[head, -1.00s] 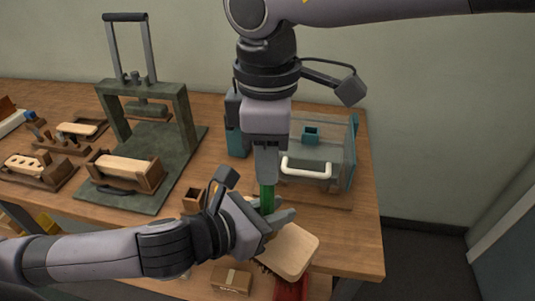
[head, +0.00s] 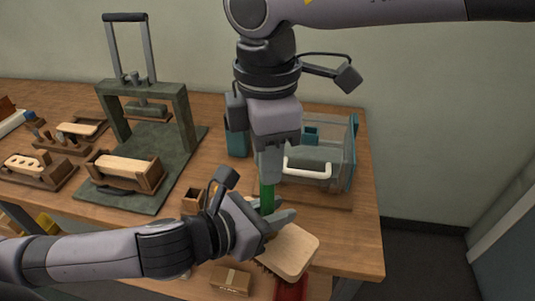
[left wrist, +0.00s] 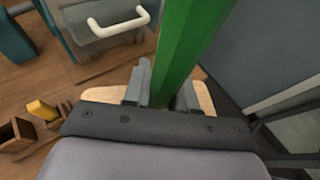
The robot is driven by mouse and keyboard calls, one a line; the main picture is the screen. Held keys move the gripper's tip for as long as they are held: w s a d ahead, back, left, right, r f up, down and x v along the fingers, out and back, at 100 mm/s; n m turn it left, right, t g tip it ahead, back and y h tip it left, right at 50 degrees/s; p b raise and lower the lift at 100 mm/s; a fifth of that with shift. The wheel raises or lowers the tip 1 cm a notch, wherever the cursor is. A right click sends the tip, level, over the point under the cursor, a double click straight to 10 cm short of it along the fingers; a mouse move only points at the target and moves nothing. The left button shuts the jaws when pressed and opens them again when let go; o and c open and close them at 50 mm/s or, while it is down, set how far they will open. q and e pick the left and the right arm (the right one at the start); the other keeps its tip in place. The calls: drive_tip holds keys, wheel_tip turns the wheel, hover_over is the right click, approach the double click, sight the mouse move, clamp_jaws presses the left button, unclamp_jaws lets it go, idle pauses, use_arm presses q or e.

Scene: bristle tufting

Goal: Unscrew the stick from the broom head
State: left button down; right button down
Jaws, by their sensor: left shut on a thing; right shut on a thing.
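A green stick (head: 267,195) stands roughly upright, with its lower end at a pale wooden broom head (head: 293,250) with dark bristles, near the table's front edge. My right gripper (head: 269,180) points down from above and is shut on the stick's upper part. My left gripper (head: 279,218) comes in low from the left, its fingers either side of the stick's lower end, just above the broom head. In the left wrist view the stick (left wrist: 190,45) rises between the left fingers (left wrist: 162,95), and pale wood shows beyond them. The joint itself is hidden.
A clear case with a white handle (head: 307,168) stands behind the stick. A green press (head: 150,100) and wooden trays (head: 125,170) are at the left. A small wooden box (head: 193,200) is near the left gripper, and a cardboard box (head: 231,279) lies lower in front.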

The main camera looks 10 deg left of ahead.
drive_tip(key=shift+s, duration=0.1)
idle(0.3)
drive_tip(key=c, duration=1)
unclamp_jaws()
drive_tip(key=shift+o, duration=0.2)
